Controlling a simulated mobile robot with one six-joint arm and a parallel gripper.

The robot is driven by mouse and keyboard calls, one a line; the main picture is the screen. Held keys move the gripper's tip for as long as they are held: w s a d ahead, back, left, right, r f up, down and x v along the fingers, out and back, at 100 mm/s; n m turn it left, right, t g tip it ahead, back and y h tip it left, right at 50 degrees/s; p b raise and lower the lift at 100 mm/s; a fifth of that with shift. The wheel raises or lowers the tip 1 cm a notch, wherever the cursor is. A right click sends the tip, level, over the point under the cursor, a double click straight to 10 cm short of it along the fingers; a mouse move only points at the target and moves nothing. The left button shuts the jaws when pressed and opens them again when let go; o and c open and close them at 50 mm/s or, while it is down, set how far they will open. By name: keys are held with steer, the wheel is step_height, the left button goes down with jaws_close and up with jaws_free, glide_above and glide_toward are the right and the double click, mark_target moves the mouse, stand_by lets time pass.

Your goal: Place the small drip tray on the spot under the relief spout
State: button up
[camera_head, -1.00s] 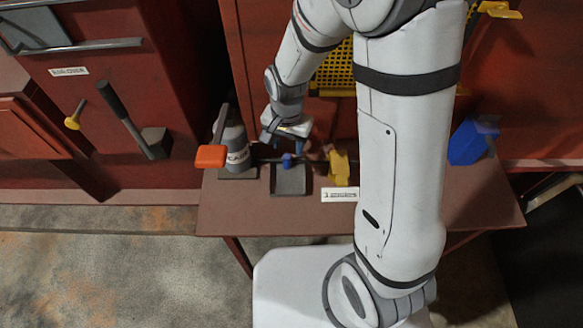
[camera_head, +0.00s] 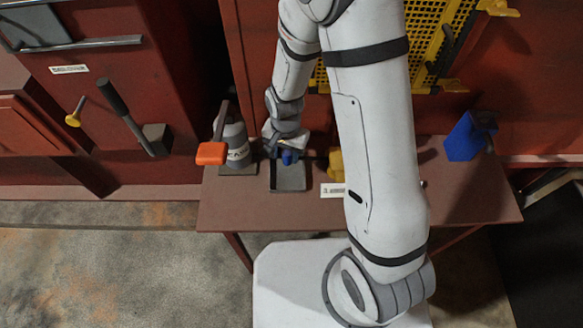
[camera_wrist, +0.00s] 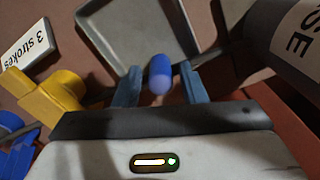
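The small drip tray (camera_head: 290,189) is a shallow dark grey tray on the red-brown bench; in the wrist view its pan (camera_wrist: 125,30) looks empty. A blue knob (camera_head: 289,157) stands at its back edge, and it also shows in the wrist view (camera_wrist: 160,74). My gripper (camera_wrist: 160,84) has its two blue fingers apart, one on each side of the knob, with a small gap visible on both sides. In the head view my gripper (camera_head: 287,152) is at the tray's back edge. I cannot make out the relief spout or the spot under it for certain.
A blue block (camera_head: 465,138) stands farther right.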

jaws_close()
steer(key=shift+r, duration=0.1)
